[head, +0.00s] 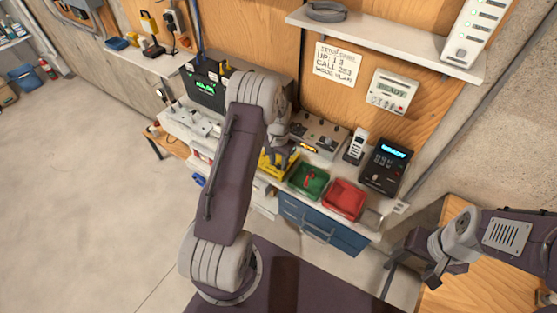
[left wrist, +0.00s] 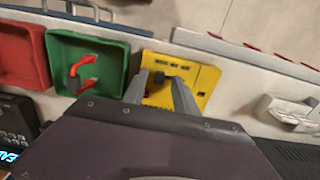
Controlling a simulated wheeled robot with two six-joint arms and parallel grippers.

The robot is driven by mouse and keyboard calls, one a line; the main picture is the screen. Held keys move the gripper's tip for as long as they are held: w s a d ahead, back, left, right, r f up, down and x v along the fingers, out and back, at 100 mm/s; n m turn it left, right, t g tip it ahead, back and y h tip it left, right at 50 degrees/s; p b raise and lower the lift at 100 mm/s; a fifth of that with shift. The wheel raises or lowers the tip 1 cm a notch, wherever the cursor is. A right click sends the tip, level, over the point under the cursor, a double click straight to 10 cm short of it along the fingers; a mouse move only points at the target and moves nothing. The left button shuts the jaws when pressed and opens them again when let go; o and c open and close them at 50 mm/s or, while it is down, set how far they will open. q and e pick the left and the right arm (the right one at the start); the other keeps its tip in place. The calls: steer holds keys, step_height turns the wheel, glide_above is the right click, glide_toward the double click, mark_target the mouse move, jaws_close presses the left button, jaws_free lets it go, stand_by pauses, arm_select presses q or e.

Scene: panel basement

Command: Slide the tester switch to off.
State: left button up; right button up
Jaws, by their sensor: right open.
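The yellow tester (head: 275,164) stands on the bench, partly hidden behind my left arm in the head view. In the left wrist view the yellow tester (left wrist: 205,80) shows a line of dark markings and a small dark switch (left wrist: 166,74). My left gripper (left wrist: 160,78) is over the tester, its two fingers apart with the dark switch showing between the tips. I cannot tell whether the fingers touch it. The switch's setting is not readable. My right gripper (head: 440,272) is open and empty at the right, away from the tester.
A green bin (head: 309,180) with a red item stands beside the tester, then a red bin (head: 344,199). A dark device with a lit display (head: 384,166) and a handheld meter (head: 356,145) stand behind. A shelf (head: 390,43) overhangs the bench.

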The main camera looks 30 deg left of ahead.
arm_select(q)
steer(key=shift+s+d+f, duration=0.1)
jaws_close()
stand_by(1.4)
